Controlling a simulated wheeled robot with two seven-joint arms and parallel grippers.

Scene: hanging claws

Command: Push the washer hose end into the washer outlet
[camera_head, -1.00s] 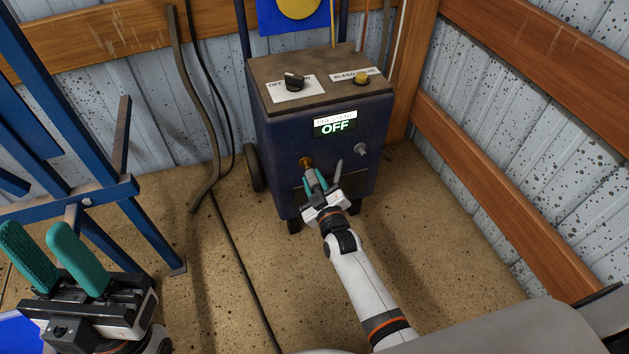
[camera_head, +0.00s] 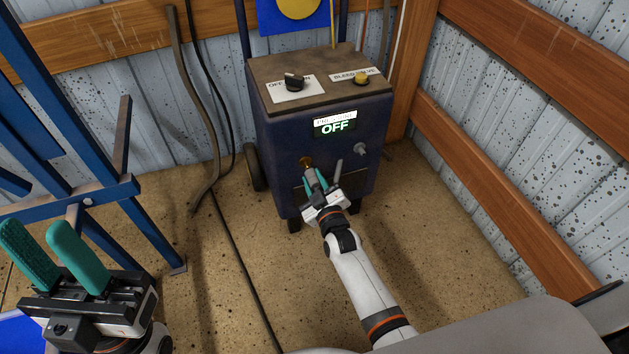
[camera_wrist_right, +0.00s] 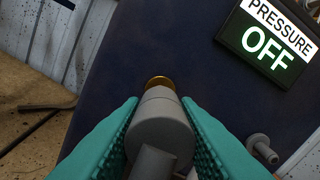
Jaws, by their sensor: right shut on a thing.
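The pressure washer (camera_head: 325,145) is a dark blue cabinet with its pressure sign reading OFF. Its brass outlet (camera_head: 306,161) is on the lower front face. My right gripper (camera_head: 316,184) is shut on the grey cylindrical hose end (camera_wrist_right: 160,125), one teal finger on each side. The hose end points at the outlet, and in the right wrist view the brass ring (camera_wrist_right: 160,82) shows just beyond its tip. I cannot tell whether the hose end is seated in it or only touching. My left gripper (camera_head: 50,255) is open and empty at the lower left.
A grey fitting (camera_head: 360,149) sticks out right of the outlet. A black knob (camera_head: 294,82) and a yellow bleed valve knob (camera_head: 361,79) are on top. A blue frame (camera_head: 90,200) stands at the left. A dark hose (camera_head: 190,110) hangs by the wall.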

